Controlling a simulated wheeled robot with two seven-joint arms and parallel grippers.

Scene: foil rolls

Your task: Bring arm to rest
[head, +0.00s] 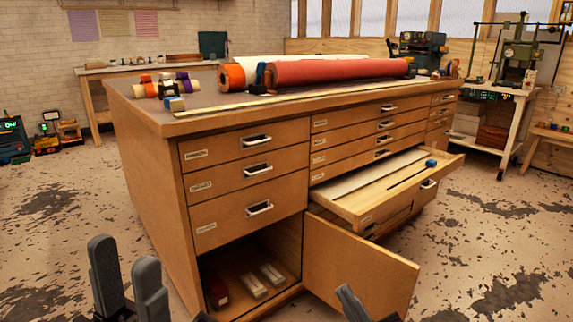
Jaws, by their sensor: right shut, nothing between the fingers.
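My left gripper (125,258) shows at the bottom left in the head view. Its two grey fingers point up and stand apart, with nothing between them. My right gripper (350,300) shows at the bottom edge, right of the middle, in front of the open cabinet door. Only a small part of it is in view; it is shut and empty. Most of both arms lies outside the picture.
A wooden cabinet (150,195) fills the middle. Its lower door (358,262) and a drawer (350,207) stand open towards me. A blue object (430,163) sits at the drawer. Floor (60,225) at the left is free.

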